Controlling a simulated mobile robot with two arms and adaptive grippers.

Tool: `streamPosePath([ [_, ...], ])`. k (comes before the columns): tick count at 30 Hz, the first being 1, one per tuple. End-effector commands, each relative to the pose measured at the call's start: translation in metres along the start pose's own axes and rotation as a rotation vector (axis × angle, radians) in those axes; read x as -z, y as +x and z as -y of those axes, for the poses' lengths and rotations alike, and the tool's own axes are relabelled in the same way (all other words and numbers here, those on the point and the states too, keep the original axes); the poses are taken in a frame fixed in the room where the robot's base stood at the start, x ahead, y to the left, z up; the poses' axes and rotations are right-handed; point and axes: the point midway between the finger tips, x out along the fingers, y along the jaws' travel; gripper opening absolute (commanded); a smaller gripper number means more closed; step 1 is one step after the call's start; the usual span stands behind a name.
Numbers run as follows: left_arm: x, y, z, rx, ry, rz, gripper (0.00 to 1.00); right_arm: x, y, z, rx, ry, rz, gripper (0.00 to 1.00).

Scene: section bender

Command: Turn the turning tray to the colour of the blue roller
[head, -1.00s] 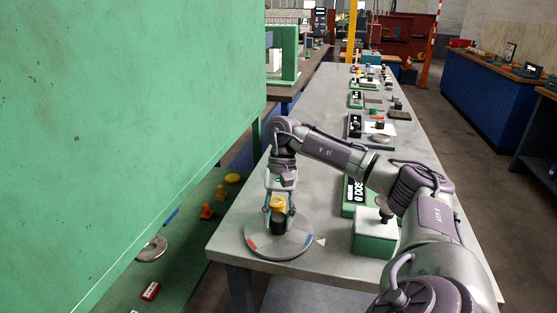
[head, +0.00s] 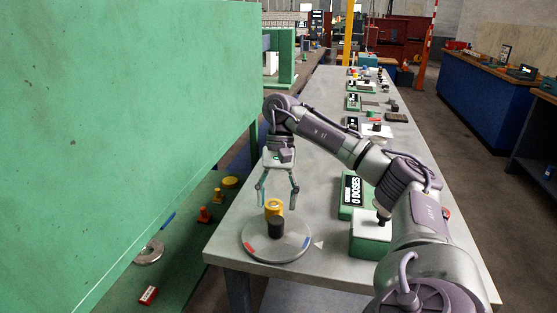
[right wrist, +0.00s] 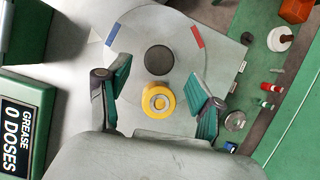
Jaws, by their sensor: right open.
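The turning tray (head: 262,250) is a round grey disc near the table's front left corner, with a red mark and a blue mark on its rim. A yellow round piece (head: 275,204) and a black cylinder (head: 276,228) stand on it. A white triangle (head: 319,245) lies on the table just right of the disc, nearest the blue mark. My right gripper (head: 278,205) is open and empty above the tray. In the right wrist view, the yellow piece (right wrist: 158,99) shows between its spread fingers. I cannot make out a blue roller. My left gripper is out of view.
A green box with a black knob (head: 372,240) and a "0 DOSES" grease counter (head: 354,190) stand right of the tray. A large green panel (head: 120,110) fills the left. Several small items lie on the green surface below it.

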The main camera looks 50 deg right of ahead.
Motion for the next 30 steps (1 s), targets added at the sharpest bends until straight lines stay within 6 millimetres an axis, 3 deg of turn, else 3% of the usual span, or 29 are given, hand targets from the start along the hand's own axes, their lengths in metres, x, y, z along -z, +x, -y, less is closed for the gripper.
streamPosePath([
  [15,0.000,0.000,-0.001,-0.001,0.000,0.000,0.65,0.000,-0.045,-0.001,0.006,0.002,-0.003,0.65],
  [30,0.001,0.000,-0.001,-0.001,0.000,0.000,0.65,0.001,-0.065,-0.001,0.002,0.002,-0.001,0.65],
])
